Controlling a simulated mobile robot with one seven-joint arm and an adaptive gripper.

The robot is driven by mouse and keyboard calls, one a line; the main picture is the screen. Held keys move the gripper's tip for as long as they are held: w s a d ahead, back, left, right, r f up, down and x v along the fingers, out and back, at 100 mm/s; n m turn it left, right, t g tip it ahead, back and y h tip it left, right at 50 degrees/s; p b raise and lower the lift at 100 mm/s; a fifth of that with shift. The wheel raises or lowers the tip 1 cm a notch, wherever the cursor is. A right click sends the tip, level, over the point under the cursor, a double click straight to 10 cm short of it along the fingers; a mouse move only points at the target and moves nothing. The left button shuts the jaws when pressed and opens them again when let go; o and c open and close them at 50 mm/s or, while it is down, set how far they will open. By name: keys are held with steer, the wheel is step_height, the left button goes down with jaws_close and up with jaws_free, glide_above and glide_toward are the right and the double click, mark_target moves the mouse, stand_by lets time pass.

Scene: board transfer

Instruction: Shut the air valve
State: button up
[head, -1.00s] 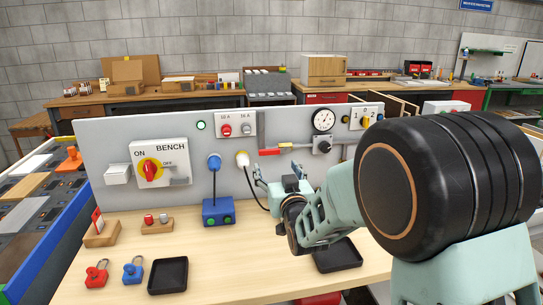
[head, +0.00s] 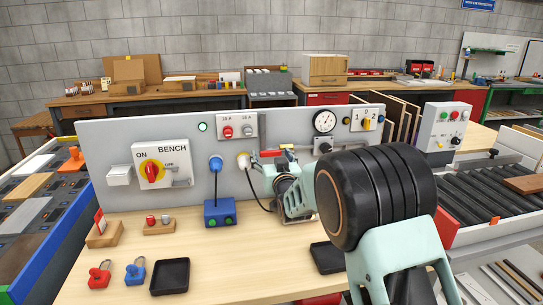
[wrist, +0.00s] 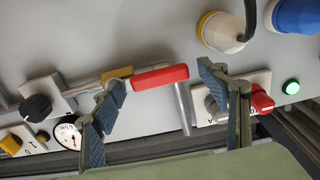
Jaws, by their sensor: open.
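The air valve's red lever (head: 270,153) is on the upright grey panel, left of the pressure gauge (head: 325,121). It lies roughly level, in line with the thin pipe. In the wrist view the red lever (wrist: 160,77) shows between my two fingertips, with a yellow part (wrist: 117,75) at its left end and a metal pipe at its right end. My gripper (wrist: 160,80) is open, one finger towards each end of the lever. I cannot tell whether either finger touches it. In the head view my gripper (head: 273,163) is at the lever, partly hidden by my wrist.
A cream plug (head: 243,160) and blue plug (head: 215,163) sit left of the lever. A dark regulator knob (wrist: 37,107) is on the pipe's other side. The BENCH switch (head: 161,164) is at left. Padlocks and a black tray (head: 170,277) lie on the bench.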

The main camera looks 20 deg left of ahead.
steer(key=shift+c, duration=0.2)
steer(key=c, duration=1.7)
steer(key=shift+b, duration=0.35)
steer(key=shift+d+r+m+b, duration=0.1)
steer(key=shift+r+m+b, duration=0.05)
steer(key=shift+m+b, duration=0.55)
steer(key=w+d+r+m+b, duration=0.1)
steer(key=m+b, duration=0.4)
steer(key=w+d+r+m+b, duration=0.1)
steer(key=d+r+m+b, duration=0.1)
steer(key=m+b, duration=0.3)
steer(key=w+d+r+m+b, duration=0.1)
steer(key=r+m+b, duration=0.1)
steer(key=m+b, duration=0.4)
steer(key=shift+d+r+m, duration=0.1)
steer(key=shift+d+m, duration=0.2)
steer(key=shift+d, duration=0.1)
